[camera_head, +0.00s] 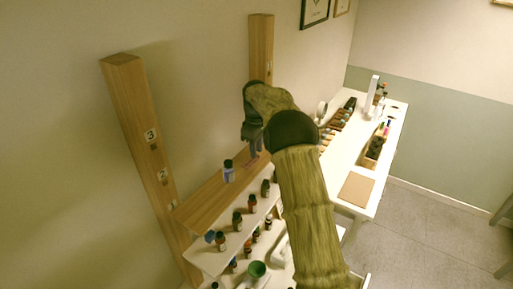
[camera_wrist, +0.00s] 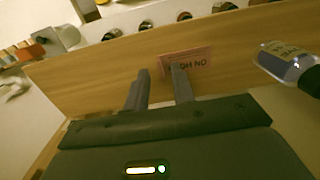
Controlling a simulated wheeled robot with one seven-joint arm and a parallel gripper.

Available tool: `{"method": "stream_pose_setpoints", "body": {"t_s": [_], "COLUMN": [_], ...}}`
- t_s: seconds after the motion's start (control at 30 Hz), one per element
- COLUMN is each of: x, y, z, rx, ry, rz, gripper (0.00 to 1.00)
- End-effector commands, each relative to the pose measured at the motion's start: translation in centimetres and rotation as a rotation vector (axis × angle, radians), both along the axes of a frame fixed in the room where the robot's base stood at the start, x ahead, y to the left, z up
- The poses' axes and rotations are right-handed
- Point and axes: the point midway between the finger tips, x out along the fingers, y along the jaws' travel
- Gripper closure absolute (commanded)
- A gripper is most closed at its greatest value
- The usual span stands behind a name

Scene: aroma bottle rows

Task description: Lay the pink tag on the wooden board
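The pink tag (camera_wrist: 198,60) with dark lettering shows in the wrist view against a long wooden shelf board (camera_wrist: 100,75), just beyond my fingertips. My gripper (camera_wrist: 159,76) has its two fingers apart with an empty gap between them. The right finger overlaps the tag's lower edge in the picture; I cannot tell whether it touches. In the head view my gripper (camera_head: 254,150) points down over the far part of the wooden shelf board (camera_head: 205,204), and the tag is mostly hidden there. A flat tan board (camera_head: 356,189) lies on the near end of the white table.
A bluish bottle (camera_head: 228,171) stands on the wooden shelf and shows close to the right of my gripper in the wrist view (camera_wrist: 288,66). White tiers below hold several dark bottles (camera_head: 237,220).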

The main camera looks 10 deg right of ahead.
Motion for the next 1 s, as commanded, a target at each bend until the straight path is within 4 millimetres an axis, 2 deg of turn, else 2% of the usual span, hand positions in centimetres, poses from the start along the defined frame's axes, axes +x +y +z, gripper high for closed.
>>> {"method": "stream_pose_setpoints", "body": {"t_s": [0.27, 0.43, 1.0], "x": [0.0, 0.1, 0.1], "y": [0.0, 0.0, 0.1], "z": [0.1, 0.9, 9.1], "rx": [0.0, 0.0, 0.0], "ry": [0.0, -0.003, -0.003], "rz": [0.0, 0.0, 0.0], "gripper": [0.76, 0.76, 0.76]}}
